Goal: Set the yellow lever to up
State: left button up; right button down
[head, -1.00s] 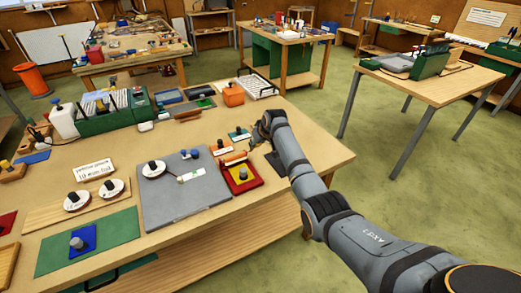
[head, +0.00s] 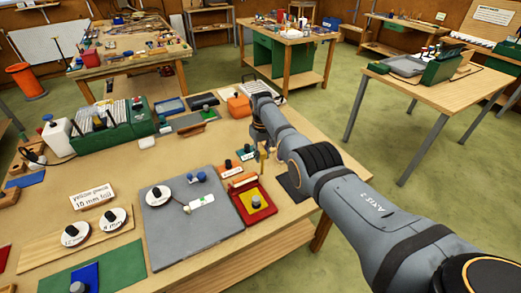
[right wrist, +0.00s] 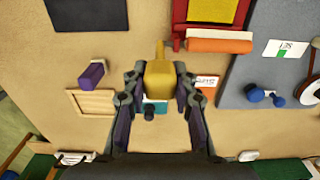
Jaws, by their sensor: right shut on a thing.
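My right gripper (right wrist: 157,95) shows from above in the right wrist view, its two fingers on either side of a yellow block-like handle (right wrist: 159,78). The gripper is shut on this handle, which I take for the yellow lever. A narrow yellow tip points toward the top of that view. In the head view the yellow piece (head: 263,160) shows as a small upright strip below the right gripper (head: 262,142). The lever's mount is hidden, so I cannot tell its setting. My left gripper is not in view.
A teal card with a dark knob (head: 246,153) and an orange card (head: 228,171) lie close by. A red tray with a yellow panel (head: 240,212) and a grey board (head: 190,235) lie nearer. A purple block (right wrist: 92,76) stands left of the gripper in the wrist view.

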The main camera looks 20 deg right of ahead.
jog(key=shift+w+r, duration=0.1)
jog(key=shift+w, duration=0.05)
jog(key=c, duration=1)
grip_release()
jog(key=shift+w, duration=0.1)
jog(key=shift+c, duration=0.2)
notch_tip(320, 180, up, 12)
jog(key=shift+a+f, duration=0.1)
jog(key=shift+f, duration=0.1)
